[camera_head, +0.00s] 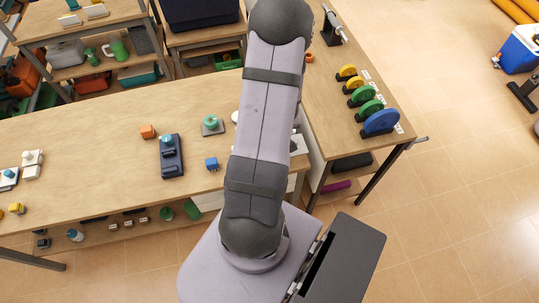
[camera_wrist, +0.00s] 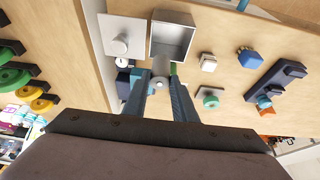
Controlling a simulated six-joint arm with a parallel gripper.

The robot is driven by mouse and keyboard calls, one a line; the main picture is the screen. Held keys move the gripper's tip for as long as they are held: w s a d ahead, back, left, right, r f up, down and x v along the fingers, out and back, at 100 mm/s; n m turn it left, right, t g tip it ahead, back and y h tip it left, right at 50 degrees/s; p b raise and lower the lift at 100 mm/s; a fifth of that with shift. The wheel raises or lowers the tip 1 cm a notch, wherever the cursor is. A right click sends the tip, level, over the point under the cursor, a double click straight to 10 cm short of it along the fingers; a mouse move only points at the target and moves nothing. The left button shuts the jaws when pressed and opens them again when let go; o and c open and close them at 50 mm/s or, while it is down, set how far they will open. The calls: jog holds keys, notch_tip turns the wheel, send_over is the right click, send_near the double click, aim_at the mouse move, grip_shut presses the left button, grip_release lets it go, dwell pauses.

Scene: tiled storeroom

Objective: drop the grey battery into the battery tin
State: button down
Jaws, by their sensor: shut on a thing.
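In the wrist view my gripper (camera_wrist: 157,80) is shut on the grey battery (camera_wrist: 160,82), whose round pale end shows between the fingers.
A flat grey plate with a round knob (camera_wrist: 121,46) lies left of the tin. Right of it stand a small white block (camera_wrist: 208,63), a blue piece (camera_wrist: 248,57), a green knob on a plate (camera_wrist: 210,98) and a dark blue holder (camera_wrist: 272,83). Coloured discs (camera_head: 366,108) stand on the side table.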

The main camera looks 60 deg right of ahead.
jog(key=shift+f, duration=0.1)
notch_tip(320, 180, down, 6)
jog(key=b, duration=0.6)
jog(key=shift+b, duration=0.3)
jog(key=c, duration=1.4)
grip_release()
jog(key=shift+o, duration=0.2)
jog(key=p+v, duration=0.3)
jog(key=v, duration=0.4)
jog(key=shift+r+p, duration=0.25)
jog(key=shift+p, duration=0.15)
